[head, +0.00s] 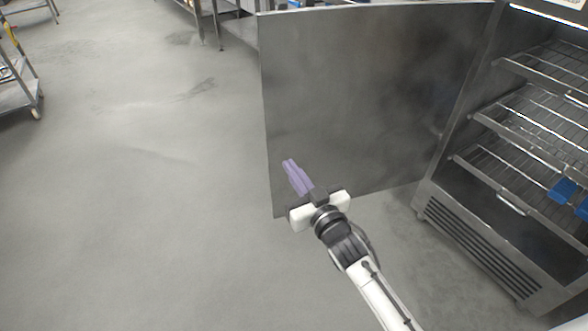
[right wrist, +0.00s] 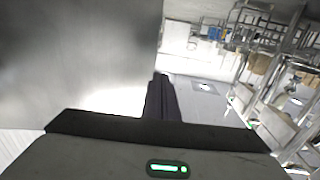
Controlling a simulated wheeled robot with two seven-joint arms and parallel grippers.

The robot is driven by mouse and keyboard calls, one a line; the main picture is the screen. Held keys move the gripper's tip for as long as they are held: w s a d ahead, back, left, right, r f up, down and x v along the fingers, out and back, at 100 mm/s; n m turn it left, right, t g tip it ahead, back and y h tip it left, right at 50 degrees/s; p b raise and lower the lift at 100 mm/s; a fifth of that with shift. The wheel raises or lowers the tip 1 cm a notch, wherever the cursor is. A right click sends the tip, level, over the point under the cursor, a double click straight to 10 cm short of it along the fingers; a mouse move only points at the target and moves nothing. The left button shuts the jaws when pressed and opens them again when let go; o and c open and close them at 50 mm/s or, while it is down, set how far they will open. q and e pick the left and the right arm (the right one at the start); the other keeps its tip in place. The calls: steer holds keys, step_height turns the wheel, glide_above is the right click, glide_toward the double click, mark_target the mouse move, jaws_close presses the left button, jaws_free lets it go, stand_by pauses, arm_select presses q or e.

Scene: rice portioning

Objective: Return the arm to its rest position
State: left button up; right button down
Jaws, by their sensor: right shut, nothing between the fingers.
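My right gripper (head: 291,168) reaches in from the lower right in the head view, in front of the lower left part of an open steel door. Its purple fingers are together with nothing between them and point up and left. In the right wrist view the shut fingers (right wrist: 161,82) stand beside the door's edge. Whether they touch the door I cannot tell. My left gripper is not in view.
The open door (head: 370,90) belongs to a steel cabinet (head: 480,240) with wire racks on the right. Blue items (head: 563,190) lie on a rack. Steel tables (head: 200,15) stand at the back. The floor (head: 130,200) on the left is clear.

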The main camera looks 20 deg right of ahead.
steer(key=s+f+g+p, duration=0.2)
steer(key=s+f+g, duration=0.2)
steer(key=s, duration=1.1)
steer(key=s+f+g+p, duration=0.2)
steer(key=s+f+g, duration=0.3)
steer(key=s+f, duration=0.5)
steer(key=s, duration=0.5)
steer(key=shift+s+a+f+p, duration=0.2)
steer(key=shift+a+p, duration=0.15)
steer(key=shift+a, duration=0.05)
